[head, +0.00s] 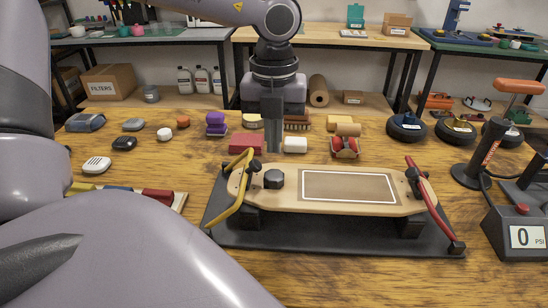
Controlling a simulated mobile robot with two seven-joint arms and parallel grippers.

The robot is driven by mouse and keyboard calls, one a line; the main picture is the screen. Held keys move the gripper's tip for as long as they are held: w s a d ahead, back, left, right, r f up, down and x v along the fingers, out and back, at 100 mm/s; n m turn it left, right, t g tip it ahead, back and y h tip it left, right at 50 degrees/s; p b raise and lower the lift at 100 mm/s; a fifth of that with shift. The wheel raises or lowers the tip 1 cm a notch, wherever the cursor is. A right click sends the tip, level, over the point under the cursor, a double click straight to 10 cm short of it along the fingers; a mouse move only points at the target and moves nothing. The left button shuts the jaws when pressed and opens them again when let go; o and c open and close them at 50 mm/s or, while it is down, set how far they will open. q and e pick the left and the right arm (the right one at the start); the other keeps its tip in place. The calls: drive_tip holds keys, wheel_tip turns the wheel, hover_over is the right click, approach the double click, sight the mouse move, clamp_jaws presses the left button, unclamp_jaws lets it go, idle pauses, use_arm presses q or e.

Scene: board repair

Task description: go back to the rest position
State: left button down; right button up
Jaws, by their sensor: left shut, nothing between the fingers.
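My left gripper (273,142) hangs pointing down in the middle of the head view, with its fingers together and empty. It is above the far side of the workbench, behind a wooden skateboard deck (290,205). The deck rests on a black stand (330,238), held by a yellow clamp arm (232,198) on the left and a red one (428,195) on the right. A white-outlined rectangle (350,187) and a dark knob (274,179) are on the deck. My right gripper does not show.
Around the fingers lie a red block (246,144), a white block (295,145) and a box with red items (344,147). Several wheel-like discs (407,127) sit at the right, near a pump (498,140) with a gauge (525,236). Shelving stands behind. The bench front is partly clear.

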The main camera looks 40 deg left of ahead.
use_arm(q)
drive_tip(key=shift+r+p, duration=0.45)
drive_tip(key=shift+r, duration=0.75)
